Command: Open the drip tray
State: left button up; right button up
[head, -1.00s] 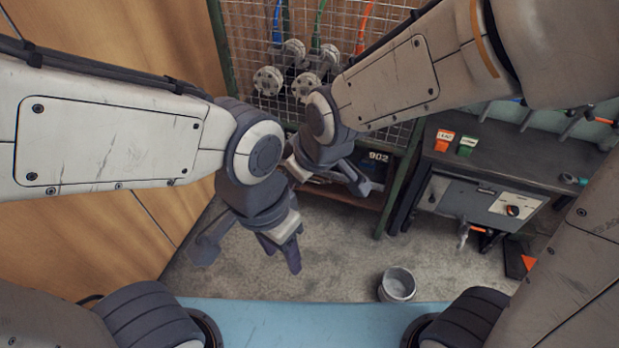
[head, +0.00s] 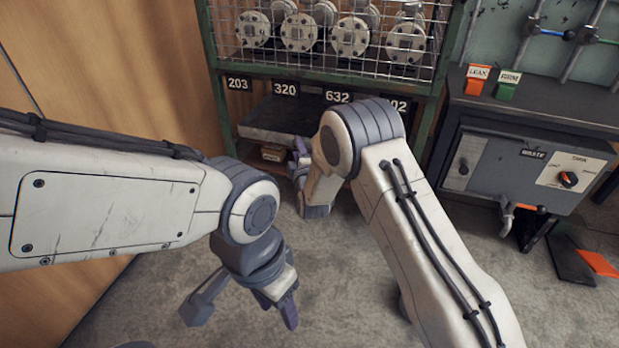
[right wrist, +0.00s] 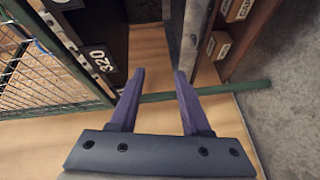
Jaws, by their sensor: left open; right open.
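A dark, flat tray (head: 283,112), which looks like the drip tray, sits low in the green-framed rack below the 203 and 320 labels. Its front edge is grey. My right gripper (head: 301,160) is in front of the rack, just right of and below the tray's front edge; the right wrist view shows its purple fingers (right wrist: 159,80) apart with nothing between them. I cannot tell whether it touches the tray. My left gripper (head: 277,305) hangs low over the floor, open and empty, away from the rack. My right forearm hides the rack's lower right part.
Flanged pipes (head: 299,32) stand behind wire mesh above the labels. A small labelled wooden box (head: 272,153) is below the tray; more boxes (right wrist: 218,45) show in the right wrist view. A grey waste cabinet (head: 527,172) stands right. A wooden panel (head: 120,70) bounds the left.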

jog(key=w+d+f+n+t+h+b, duration=0.1)
jog(key=d+f+t+b, duration=0.15)
jog(key=f, duration=0.35)
jog(key=d+f+n+t+b, duration=0.1)
jog(key=d+f+b, duration=0.1)
jog(key=f+b, duration=0.25)
jog(key=shift+f+b+x, duration=0.15)
jog(key=shift+b+x, duration=1.25)
jog(key=shift+x, duration=1.2)
jog(key=shift+f+b+x, duration=0.2)
jog(key=shift+b+x, duration=1.15)
jog(key=shift+x, duration=1.3)
pick_arm(q)
notch_tip(320, 180, down, 15)
jog(key=shift+f, duration=0.1)
pick_arm(e)
jog(key=shift+c, duration=0.4)
grip_shut()
jog(key=shift+a, duration=0.1)
